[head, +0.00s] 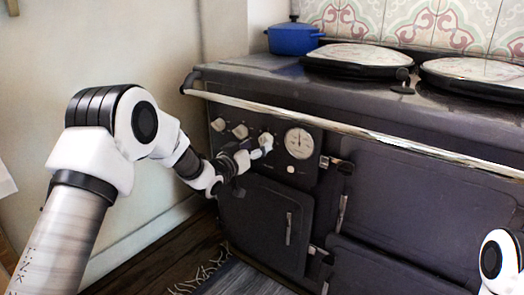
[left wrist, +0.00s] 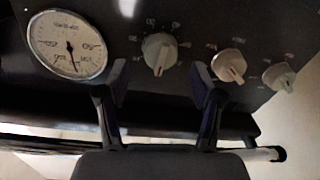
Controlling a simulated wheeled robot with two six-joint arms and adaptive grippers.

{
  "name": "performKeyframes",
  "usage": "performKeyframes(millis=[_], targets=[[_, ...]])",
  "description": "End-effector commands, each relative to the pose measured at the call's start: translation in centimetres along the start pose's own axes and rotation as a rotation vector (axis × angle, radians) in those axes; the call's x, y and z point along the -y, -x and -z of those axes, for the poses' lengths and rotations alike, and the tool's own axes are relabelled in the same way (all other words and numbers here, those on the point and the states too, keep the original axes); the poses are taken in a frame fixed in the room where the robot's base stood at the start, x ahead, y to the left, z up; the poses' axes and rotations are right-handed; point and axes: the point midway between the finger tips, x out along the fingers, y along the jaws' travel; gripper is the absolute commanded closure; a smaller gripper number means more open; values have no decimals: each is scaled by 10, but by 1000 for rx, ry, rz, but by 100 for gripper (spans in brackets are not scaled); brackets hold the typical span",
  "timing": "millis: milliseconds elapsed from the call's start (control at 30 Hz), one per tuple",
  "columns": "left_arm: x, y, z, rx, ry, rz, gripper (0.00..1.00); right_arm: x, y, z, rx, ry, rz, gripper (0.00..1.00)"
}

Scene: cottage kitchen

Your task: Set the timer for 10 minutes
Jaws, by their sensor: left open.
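The cooker's control panel holds three pale knobs and a round white dial gauge (head: 299,143). In the left wrist view the gauge (left wrist: 68,45) is at the left. Beside it are the nearest knob (left wrist: 158,50), a middle knob (left wrist: 228,65) and an outer knob (left wrist: 281,77). Their markings are too blurred to read, so I cannot tell which is the timer. My left gripper (head: 256,154) is at the panel, by the knob nearest the gauge (head: 266,141). Its fingers (left wrist: 160,84) are open, with that knob showing between and beyond their tips; contact cannot be told.
A long metal rail (head: 340,127) runs along the cooker's front edge above the panel. A blue pot (head: 293,38) and two round hob lids (head: 355,58) are on top. Oven doors (head: 265,223) are below. A striped rug (head: 232,277) lies on the floor.

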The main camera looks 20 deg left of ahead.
Motion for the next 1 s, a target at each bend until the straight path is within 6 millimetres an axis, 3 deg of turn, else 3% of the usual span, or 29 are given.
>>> performKeyframes(millis=[200,433,467,600,633,1000], targets=[[0,-29,-2,2,0,0,34,0,-9,0,1,0,0,63],[0,-30,-1,2,1,1,34,0,-9,0,1,0,0,63],[0,-30,-1,2,2,1,41,0,-9,0,1,0,0,63],[0,-30,-1,2,2,1,90,0,-9,0,1,0,0,63],[0,-30,-1,2,2,1,94,0,-9,0,1,0,0,63],[0,-30,-1,0,-26,1,94,0,-7,0,1,0,0,63]])
